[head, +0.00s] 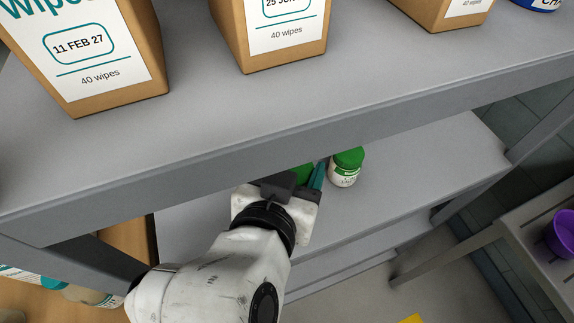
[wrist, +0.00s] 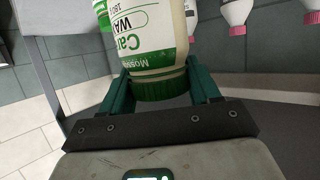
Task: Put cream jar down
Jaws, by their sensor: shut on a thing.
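The cream jar, a white jar with a green-and-white label (wrist: 150,35) and a green lid, is between the green fingers of my gripper (wrist: 160,86) in the wrist view. The fingers are shut on its lid. In the head view my gripper (head: 304,178) is in the space under the upper shelf board, over the lower shelf (head: 400,170). Whether the jar's base touches the shelf is hidden.
A second green-lidded white jar (head: 345,168) stands on the lower shelf just right of my gripper. Wipes boxes (head: 105,55) stand on the upper shelf (head: 200,110), whose front edge is above my gripper. The lower shelf is clear farther right. Pink-capped bottles (wrist: 237,10) show in the wrist view.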

